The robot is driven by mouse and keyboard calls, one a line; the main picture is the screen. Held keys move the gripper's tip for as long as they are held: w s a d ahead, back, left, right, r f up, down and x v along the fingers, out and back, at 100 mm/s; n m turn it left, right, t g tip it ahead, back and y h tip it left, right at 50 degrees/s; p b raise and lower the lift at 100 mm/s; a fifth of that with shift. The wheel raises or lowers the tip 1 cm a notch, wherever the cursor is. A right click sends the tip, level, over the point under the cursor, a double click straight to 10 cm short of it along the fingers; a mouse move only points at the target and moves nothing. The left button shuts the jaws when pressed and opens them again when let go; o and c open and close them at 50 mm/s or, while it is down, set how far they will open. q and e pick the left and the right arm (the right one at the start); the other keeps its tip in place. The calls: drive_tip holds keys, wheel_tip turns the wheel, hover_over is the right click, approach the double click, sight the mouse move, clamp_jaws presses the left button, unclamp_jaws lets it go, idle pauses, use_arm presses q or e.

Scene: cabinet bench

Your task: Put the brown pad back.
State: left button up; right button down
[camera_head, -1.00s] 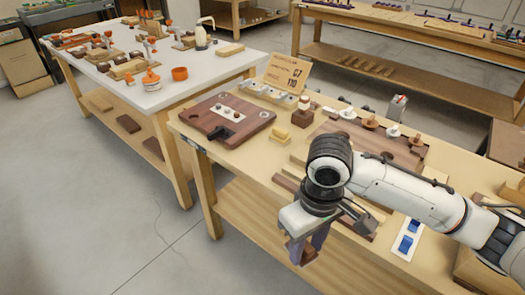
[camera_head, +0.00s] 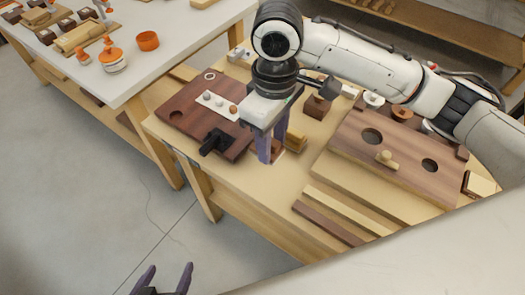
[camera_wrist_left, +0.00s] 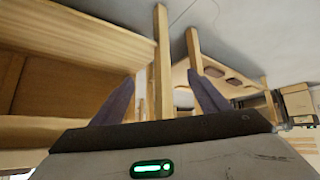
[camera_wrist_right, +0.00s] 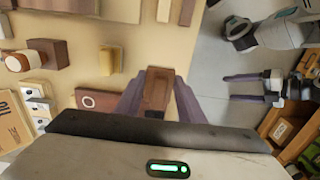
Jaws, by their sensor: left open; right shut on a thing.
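My right gripper (camera_head: 270,147) is shut on the brown pad and stands over the bench, just right of the dark brown board (camera_head: 180,108). In the right wrist view the brown pad (camera_wrist_right: 157,88) shows between the two purple fingers (camera_wrist_right: 158,103). The fingers hide much of the pad in the head view, and I cannot tell whether it touches the bench. My left gripper (camera_head: 165,280) is open and empty, low in front of the bench; in the left wrist view its fingers (camera_wrist_left: 163,100) are spread with nothing between them.
The board carries a white strip (camera_head: 217,104) and a black clamp (camera_head: 214,142). A yellow block (camera_head: 296,142) is close to the right fingers. A larger brown board with holes (camera_head: 400,150) and wooden strips (camera_head: 328,222) lie to the right. A white table (camera_head: 180,55) stands behind left.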

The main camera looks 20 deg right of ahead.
sight(273, 152)
drive_tip(key=f, duration=0.3)
drive_tip(key=shift+s+f, duration=0.35)
wheel_tip(273, 152, down, 5)
drive_tip(key=shift+b, duration=0.35)
drive_tip(key=c, duration=1.2)
unclamp_jaws()
drive_tip(key=shift+w, duration=0.1)
wheel_tip(273, 152, up, 12)
drive_tip(key=shift+r+p, duration=0.1)
drive_tip(key=shift+p, duration=0.45)
